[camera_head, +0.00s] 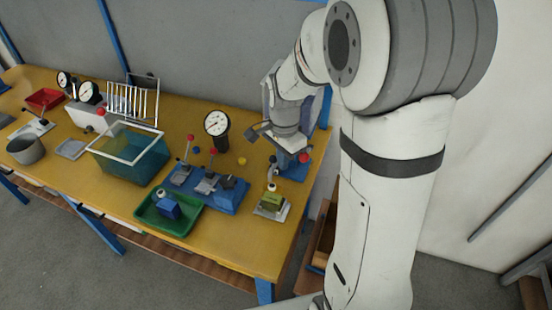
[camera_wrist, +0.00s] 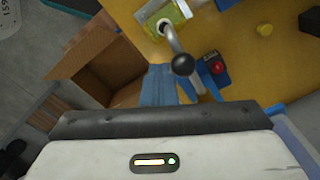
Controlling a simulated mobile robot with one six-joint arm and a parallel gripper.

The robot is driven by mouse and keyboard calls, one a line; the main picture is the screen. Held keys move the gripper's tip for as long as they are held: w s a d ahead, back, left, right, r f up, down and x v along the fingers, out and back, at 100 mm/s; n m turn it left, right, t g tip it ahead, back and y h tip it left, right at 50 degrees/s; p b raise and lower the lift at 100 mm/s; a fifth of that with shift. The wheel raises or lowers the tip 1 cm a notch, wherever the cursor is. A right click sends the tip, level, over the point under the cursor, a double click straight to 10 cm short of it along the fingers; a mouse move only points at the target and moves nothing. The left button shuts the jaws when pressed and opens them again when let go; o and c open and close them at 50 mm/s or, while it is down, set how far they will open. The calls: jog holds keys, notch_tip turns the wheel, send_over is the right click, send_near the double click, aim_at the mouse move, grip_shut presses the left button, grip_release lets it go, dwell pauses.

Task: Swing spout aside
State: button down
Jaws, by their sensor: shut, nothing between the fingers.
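At the right end of the yellow bench, a small yellow-green block (camera_head: 272,201) sits on a pale plate. A short grey rod (camera_head: 272,175) stands over it. In the wrist view, the rod (camera_wrist: 173,42) runs from a white ring on the block (camera_wrist: 165,16) to a dark ball end (camera_wrist: 183,64). This rod may be the spout; I cannot tell for certain. My gripper (camera_head: 293,150) is above the right end of the bench, just behind the rod, and looks apart from it. It is shut and empty.
A blue base with a red knob (camera_wrist: 216,67) stands beside the rod. To the left are a blue fixture with levers (camera_head: 210,190), a round gauge (camera_head: 216,124), a green tray (camera_head: 150,213) and a water tank (camera_head: 128,165). An open cardboard box (camera_wrist: 100,60) lies below the bench edge.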

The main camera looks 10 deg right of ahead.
aim_at(271, 157)
jog(key=shift+w+a, duration=0.1)
jog(key=shift+a, duration=0.2)
jog(key=shift+w+a, duration=0.2)
jog(key=shift+a, duration=0.15)
jog(key=shift+w+a, duration=0.1)
jog(key=shift+a, duration=0.05)
jog(key=shift+w+a, duration=0.15)
jog(key=shift+a, duration=0.1)
dwell(0.4)
jog(key=shift+w+a, duration=0.1)
jog(key=shift+a, duration=0.05)
jog(key=shift+w+a, duration=0.1)
jog(key=shift+a, duration=0.05)
jog(key=shift+w+a, duration=0.15)
